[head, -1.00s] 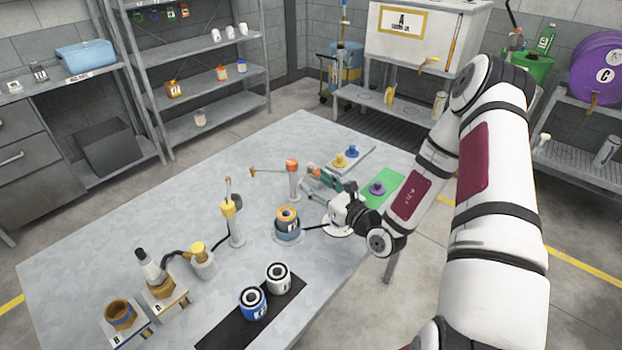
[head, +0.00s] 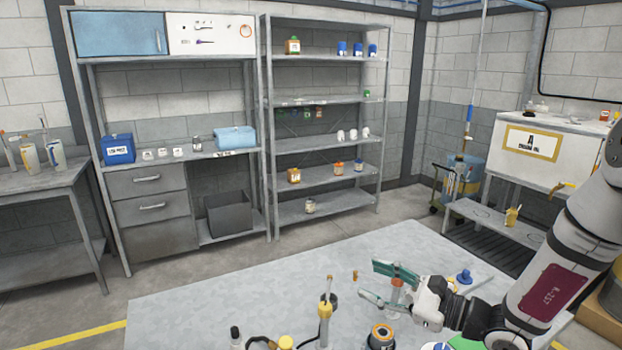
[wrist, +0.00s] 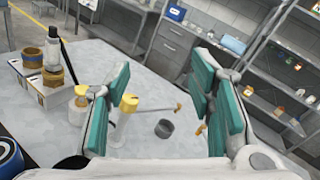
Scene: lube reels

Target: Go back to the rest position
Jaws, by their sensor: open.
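My gripper (head: 381,283) is open, with its teal finger pads apart and nothing between them, above the right part of the metal table (head: 230,300). In the wrist view my gripper (wrist: 165,105) faces along the table toward the shelves. Beyond its fingers, a yellow-capped pump with a thin spout (wrist: 128,115) and a dark grey cup (wrist: 164,128) stand on the table. In the head view the yellow-topped pump (head: 325,315) is left of the gripper. An orange-topped post (head: 397,290) shows partly behind the fingers.
A blue knob (head: 464,276) stands right of the gripper. A can with an orange band (head: 381,336) is at the lower edge. Shelves (head: 325,210) and a drawer bench (head: 150,205) stand behind the table. The table's far left area is bare.

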